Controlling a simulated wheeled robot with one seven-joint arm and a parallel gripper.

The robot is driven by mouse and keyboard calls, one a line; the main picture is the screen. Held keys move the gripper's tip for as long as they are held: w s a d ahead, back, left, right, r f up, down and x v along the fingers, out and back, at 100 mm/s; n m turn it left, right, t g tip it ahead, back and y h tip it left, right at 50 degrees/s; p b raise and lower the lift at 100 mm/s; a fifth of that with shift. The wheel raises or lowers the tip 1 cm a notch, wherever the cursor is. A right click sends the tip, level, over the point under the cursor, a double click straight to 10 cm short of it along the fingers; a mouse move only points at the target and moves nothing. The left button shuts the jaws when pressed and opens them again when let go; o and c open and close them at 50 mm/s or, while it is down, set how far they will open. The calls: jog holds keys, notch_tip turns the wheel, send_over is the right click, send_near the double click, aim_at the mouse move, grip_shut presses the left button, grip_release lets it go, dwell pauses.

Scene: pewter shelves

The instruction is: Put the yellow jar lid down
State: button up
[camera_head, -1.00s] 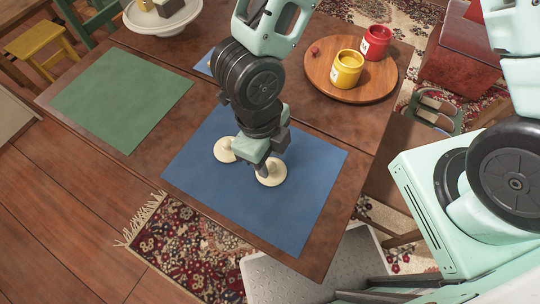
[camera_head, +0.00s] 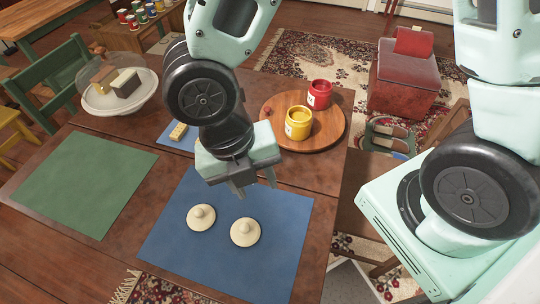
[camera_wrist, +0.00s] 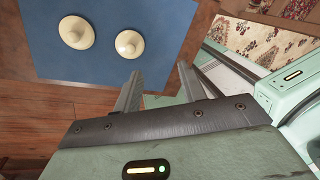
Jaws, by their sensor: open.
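Two cream lids with knobs lie side by side on the blue mat (camera_head: 270,210), a left lid (camera_head: 201,217) and a right lid (camera_head: 245,232). They also show in the wrist view, one lid (camera_wrist: 76,32) on the left and one (camera_wrist: 129,44) on the right. I cannot tell which of them belongs to the yellow jar. The yellow jar (camera_head: 298,124) stands without a lid on the round wooden board. My gripper (camera_head: 255,188) is open and empty, above the far part of the blue mat and apart from both lids.
A green mat (camera_head: 85,190) lies bare on the left. A white cake stand (camera_head: 120,100) with blocks is at the back left.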

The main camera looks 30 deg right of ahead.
jog(key=s+d+r+m+y, duration=0.1)
jog(key=r+m, duration=0.2)
jog(key=m, duration=0.9)
jog(key=s+d+r+m+t+y, duration=0.1)
jog(key=r+m, duration=0.3)
jog(key=m, duration=0.9)
jog(key=shift+d+r+m+y, duration=0.3)
jog(key=shift+d+y, duration=0.2)
jog(key=shift+d, duration=0.1)
notch_tip(320, 180, up, 3)
jog(key=p, duration=0.3)
jog(key=shift+r, duration=0.2)
